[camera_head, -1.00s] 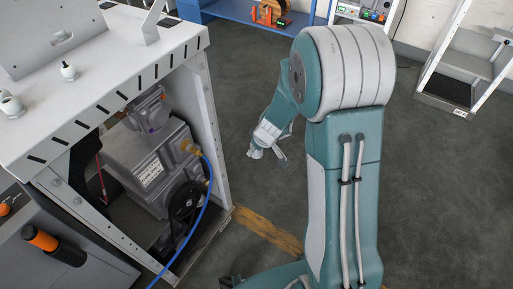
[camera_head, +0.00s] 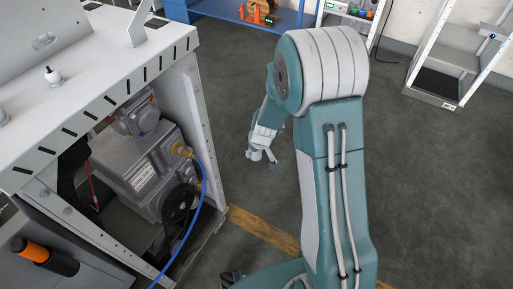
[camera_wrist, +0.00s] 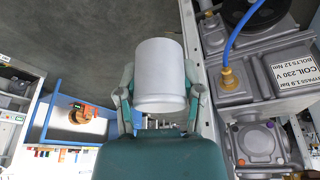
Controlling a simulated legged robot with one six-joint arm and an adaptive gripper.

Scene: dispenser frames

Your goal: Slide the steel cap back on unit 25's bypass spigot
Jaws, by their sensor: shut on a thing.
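My gripper (camera_wrist: 160,100) is shut on a pale grey, smooth cylinder, the steel cap (camera_wrist: 160,68), in the wrist view. One finger presses each side of it. In the head view my gripper (camera_head: 263,158) hangs over the open floor, right of the machine frame, where the cap is small and hard to make out. The grey unit (camera_head: 125,160) sits inside the frame; it also shows at the right of the wrist view (camera_wrist: 262,85), apart from the cap. A brass fitting (camera_wrist: 228,78) with a blue hose is on it. I cannot tell which part is the bypass spigot.
The frame's white upright (camera_head: 203,130) stands between my gripper and the unit. The blue hose (camera_head: 203,200) hangs in front of a black wheel (camera_head: 180,203). A blue bench (camera_head: 235,22) and a step stand (camera_head: 450,65) are farther back. Floor around my arm is clear.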

